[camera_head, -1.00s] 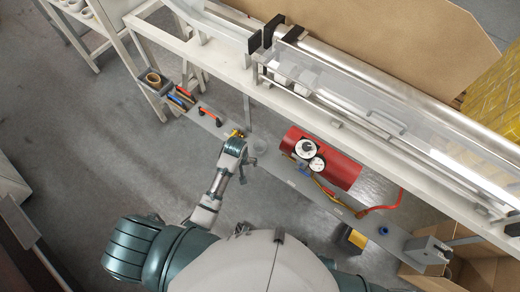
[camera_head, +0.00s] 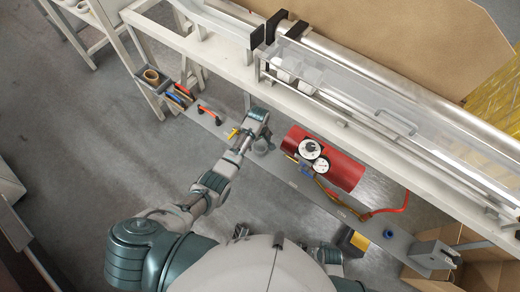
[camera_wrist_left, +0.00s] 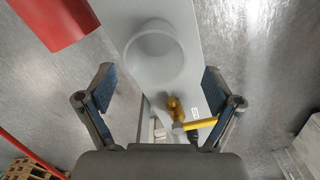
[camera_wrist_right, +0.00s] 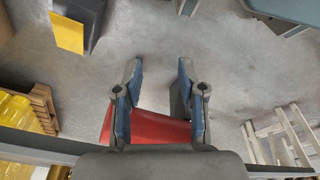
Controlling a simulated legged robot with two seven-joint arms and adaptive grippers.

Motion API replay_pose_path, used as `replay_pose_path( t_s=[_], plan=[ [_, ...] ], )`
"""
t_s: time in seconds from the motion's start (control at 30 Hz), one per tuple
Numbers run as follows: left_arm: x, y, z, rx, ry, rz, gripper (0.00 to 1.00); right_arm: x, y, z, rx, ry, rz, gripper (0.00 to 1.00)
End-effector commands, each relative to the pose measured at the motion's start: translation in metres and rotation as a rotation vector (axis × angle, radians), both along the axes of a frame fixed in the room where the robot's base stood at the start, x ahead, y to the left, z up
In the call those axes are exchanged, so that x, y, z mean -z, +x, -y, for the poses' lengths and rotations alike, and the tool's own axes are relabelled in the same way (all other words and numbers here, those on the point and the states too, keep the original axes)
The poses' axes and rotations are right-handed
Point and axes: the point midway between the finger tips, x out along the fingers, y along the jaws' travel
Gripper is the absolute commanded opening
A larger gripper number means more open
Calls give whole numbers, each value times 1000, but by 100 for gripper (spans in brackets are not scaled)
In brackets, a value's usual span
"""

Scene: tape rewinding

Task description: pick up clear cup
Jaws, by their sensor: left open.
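The clear cup (camera_wrist_left: 155,52) is a translucent round cup on a grey shelf (camera_wrist_left: 182,15), seen from above in the left wrist view. My left gripper (camera_wrist_left: 158,87) is open, its two blue-padded fingers apart on either side of the cup's near edge, with nothing between them. Whether the fingers are level with the cup cannot be told. In the head view my left gripper (camera_head: 265,138) is over the shelf and largely hides the cup. My right gripper (camera_wrist_right: 159,80) is open and empty, with bare floor between its fingertips.
A red cylinder (camera_head: 335,160) with gauges lies right of my left gripper. A yellow-handled tool (camera_wrist_left: 190,124) lies near the cup. Orange-handled tools (camera_head: 208,114) are further left on the shelf. A white frame with a clear trough (camera_head: 360,95) runs above the shelf.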

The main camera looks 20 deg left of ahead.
Motion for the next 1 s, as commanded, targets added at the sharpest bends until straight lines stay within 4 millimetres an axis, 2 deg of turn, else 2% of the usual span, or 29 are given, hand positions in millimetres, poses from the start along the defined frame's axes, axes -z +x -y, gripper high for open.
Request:
replay_pose_path(
  t_s=[0.03, 0.27, 0.5, 0.6, 0.73, 0.93, 1.0],
  plan=[
    [7, 0, 2, 1, 1, 0, 91, -3, 1, 1, 0, 1, 2, 40],
    [19, 0, 5, 2, 4, 1, 91, -18, 7, 2, 1, 6, 8, 40],
    [53, 1, 2, 2, 2, -2, 91, -56, 14, -1, 6, 5, 20, 40],
    [61, 1, 1, 2, 0, 0, 91, -69, 16, -2, 8, 3, 24, 40],
    [65, 1, 0, 2, -1, 1, 91, -78, 16, -3, 8, 3, 25, 40],
    [63, 2, 3, 2, 2, 3, 91, -78, 16, -1, 8, 4, 25, 40],
    [63, 2, 3, 2, 2, 2, 74, -78, 16, 0, 8, 5, 25, 40]
  ],
)
